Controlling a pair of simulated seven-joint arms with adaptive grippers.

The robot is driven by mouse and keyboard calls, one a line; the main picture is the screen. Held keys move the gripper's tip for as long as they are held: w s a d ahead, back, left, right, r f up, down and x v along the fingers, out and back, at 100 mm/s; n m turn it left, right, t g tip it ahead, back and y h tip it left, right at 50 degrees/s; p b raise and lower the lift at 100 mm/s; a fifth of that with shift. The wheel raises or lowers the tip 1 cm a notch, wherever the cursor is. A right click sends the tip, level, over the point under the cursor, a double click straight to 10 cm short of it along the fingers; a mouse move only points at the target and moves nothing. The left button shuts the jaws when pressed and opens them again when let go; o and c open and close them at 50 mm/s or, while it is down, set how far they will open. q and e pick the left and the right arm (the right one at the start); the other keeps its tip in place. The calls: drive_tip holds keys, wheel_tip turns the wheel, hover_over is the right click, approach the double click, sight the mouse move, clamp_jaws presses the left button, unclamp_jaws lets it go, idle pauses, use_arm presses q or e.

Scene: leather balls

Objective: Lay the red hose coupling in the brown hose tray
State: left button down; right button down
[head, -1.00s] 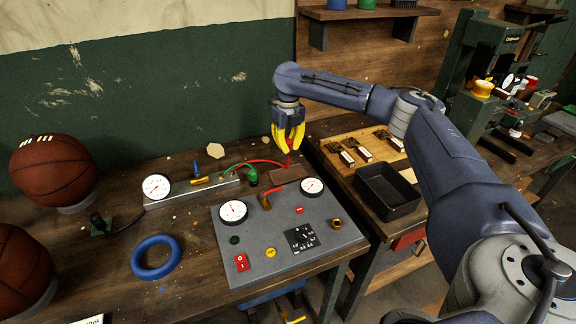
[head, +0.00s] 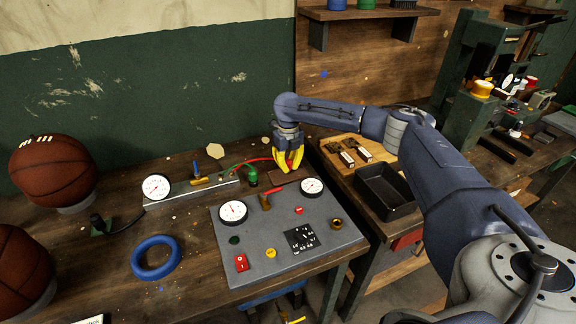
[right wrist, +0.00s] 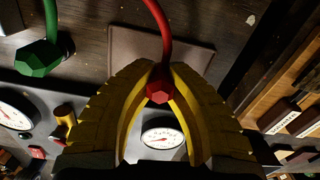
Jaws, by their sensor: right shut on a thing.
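My right gripper (head: 290,171) is shut on the red hose coupling (right wrist: 160,88), a faceted red piece on the end of a red hose (right wrist: 161,30). The brown hose tray (head: 281,180) is a flat brown pad behind the grey panel. The fingers are low over it in the head view, and it also shows beyond the coupling in the right wrist view (right wrist: 125,48). I cannot tell whether the coupling touches it. My left gripper is not in view.
A green coupling (head: 251,178) on a green hose lies left of the tray. The grey panel (head: 265,228) with gauges, a red-handled valve (head: 265,201) and buttons is in front. A black bin (head: 384,191) stands on the right bench. A blue ring (head: 156,258) lies front left.

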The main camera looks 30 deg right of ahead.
sight(288, 160)
drive_tip(key=shift+f, duration=0.1)
drive_tip(key=c, duration=1.9)
unclamp_jaws()
drive_tip(key=o, duration=0.5)
drive_tip(key=shift+c, duration=0.2)
wheel_tip(288, 160, up, 12)
drive_tip(key=shift+s+r, duration=0.1)
drive_tip(key=shift+r, duration=0.05)
